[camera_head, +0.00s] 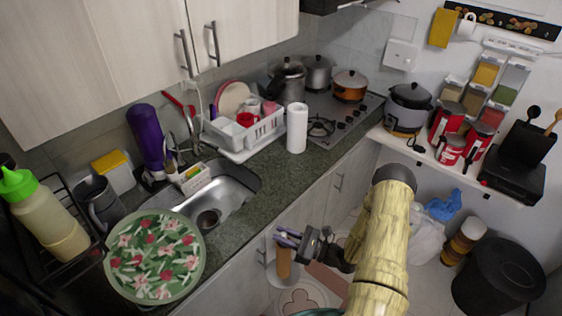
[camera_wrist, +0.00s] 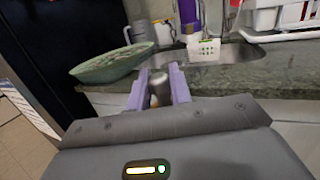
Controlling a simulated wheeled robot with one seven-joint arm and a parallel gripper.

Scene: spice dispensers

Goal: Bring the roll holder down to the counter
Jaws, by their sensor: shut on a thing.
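My gripper (camera_head: 289,238) is in front of the lower cabinets, out past the counter's front edge. Its purple fingers (camera_wrist: 160,86) are shut on an upright post with a grey top (camera_wrist: 158,88), which I take for the roll holder. In the head view the roll holder (camera_head: 283,263) shows as a brown cylinder hanging below the fingers, apart from the counter. Its lower end is hard to make out. The dark green counter (camera_head: 262,192) runs beyond the gripper; its front edge also shows in the wrist view (camera_wrist: 235,92).
A white roll (camera_head: 297,128) stands on the counter beside the dish rack (camera_head: 243,135). The sink (camera_head: 225,197) and a floral green plate (camera_head: 155,257) are to the left. Counter between sink and white roll is mostly clear. The stove (camera_head: 335,115) is farther back.

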